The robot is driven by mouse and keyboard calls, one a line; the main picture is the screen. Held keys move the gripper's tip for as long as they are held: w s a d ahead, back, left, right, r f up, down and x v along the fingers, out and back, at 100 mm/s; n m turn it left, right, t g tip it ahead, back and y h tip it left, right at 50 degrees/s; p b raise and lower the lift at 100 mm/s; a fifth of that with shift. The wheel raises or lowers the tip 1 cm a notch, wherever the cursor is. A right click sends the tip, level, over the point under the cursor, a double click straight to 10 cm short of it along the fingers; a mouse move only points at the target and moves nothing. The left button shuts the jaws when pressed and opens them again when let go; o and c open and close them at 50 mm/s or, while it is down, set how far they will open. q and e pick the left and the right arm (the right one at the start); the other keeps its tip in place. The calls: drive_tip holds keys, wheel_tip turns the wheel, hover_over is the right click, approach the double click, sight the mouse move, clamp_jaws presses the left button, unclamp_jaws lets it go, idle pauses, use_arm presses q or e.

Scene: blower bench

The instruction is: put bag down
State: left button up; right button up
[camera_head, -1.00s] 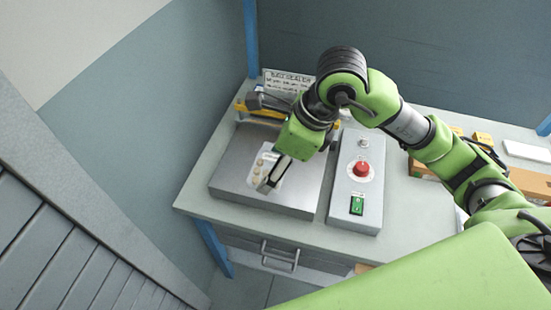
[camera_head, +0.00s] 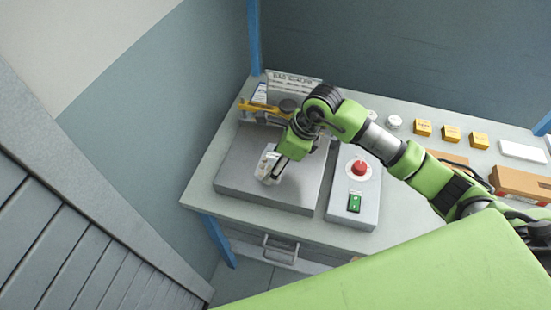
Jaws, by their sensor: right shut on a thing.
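A small clear bag with a white label (camera_head: 266,164) is in my right gripper (camera_head: 275,172), over the grey metal plate (camera_head: 236,182) on the bench. The fingers are shut on the bag and partly hide it. I cannot tell whether the bag touches the plate. My right arm reaches in from the right across the control box. My left gripper is not in view.
A control box with a red button (camera_head: 358,168) and a green switch (camera_head: 354,202) stands right of the plate. Several yellow boxes (camera_head: 451,133) and a brown carton (camera_head: 520,185) are at the right. The bench's front edge is clear.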

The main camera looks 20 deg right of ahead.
drive_tip(key=shift+f, duration=0.1)
drive_tip(key=o, duration=1.2)
drive_tip(key=shift+c, duration=0.2)
drive_tip(key=shift+r, duration=0.25)
drive_tip(key=b+v, duration=0.2)
drive_tip(key=v, duration=0.9)
drive_tip(key=shift+d+r, duration=0.15)
drive_tip(key=shift+r, duration=0.2)
drive_tip(key=shift+s, duration=0.15)
